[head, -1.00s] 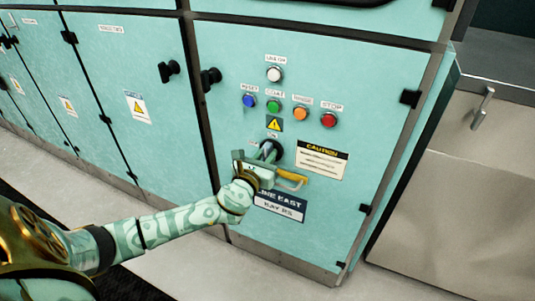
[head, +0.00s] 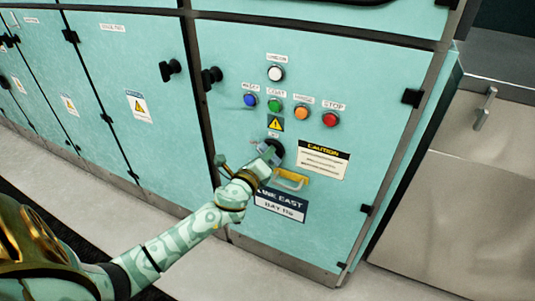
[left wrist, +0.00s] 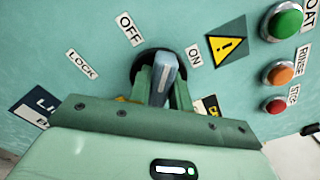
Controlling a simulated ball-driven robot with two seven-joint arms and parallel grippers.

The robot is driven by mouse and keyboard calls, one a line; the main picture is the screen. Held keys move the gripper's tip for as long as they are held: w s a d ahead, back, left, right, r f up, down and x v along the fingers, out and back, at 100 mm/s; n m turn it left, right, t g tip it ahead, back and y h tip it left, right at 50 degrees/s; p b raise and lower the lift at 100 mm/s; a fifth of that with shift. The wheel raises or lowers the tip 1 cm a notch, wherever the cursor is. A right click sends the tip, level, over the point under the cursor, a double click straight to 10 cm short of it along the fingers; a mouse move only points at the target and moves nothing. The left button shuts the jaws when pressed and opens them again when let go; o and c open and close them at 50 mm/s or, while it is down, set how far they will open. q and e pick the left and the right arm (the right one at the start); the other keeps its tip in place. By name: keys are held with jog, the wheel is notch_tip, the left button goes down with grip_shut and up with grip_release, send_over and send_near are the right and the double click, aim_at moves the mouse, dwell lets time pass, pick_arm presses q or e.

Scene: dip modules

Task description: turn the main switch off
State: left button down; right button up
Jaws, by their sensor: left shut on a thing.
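The main switch is a dark round rotary dial (head: 277,152) with a grey-blue handle (left wrist: 165,72), on the teal cabinet door. In the left wrist view, the OFF label (left wrist: 130,29) is at the dial's upper left, the ON label (left wrist: 194,56) at its right and the LOCK label (left wrist: 82,64) further left. The handle's end points between OFF and ON. My left gripper (head: 268,152) is shut on the handle, one finger on each side; its fingers (left wrist: 163,88) hide the dial's lower part. My right gripper is not in view.
White, blue, green, orange and red buttons (head: 329,119) sit above the switch. A yellow loop-shaped part (head: 291,179) is just below it, near the caution sign (head: 323,160) and the LINE EAST plate (head: 280,205). Black door knobs (head: 211,77) stick out at the upper left.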

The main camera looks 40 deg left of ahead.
pick_arm(q)
jog(key=n, duration=0.5)
jog(key=shift+a+f+n, duration=0.15)
jog(key=shift+n, duration=0.15)
jog(key=shift+n+p, duration=0.3)
jog(key=shift+n, duration=0.6)
jog(key=shift+f+n, duration=0.1)
jog(key=shift+n, duration=0.6)
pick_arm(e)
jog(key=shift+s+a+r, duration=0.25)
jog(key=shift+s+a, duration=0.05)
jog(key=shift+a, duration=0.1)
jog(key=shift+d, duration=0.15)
pick_arm(q)
jog(key=c, duration=1.3)
grip_release()
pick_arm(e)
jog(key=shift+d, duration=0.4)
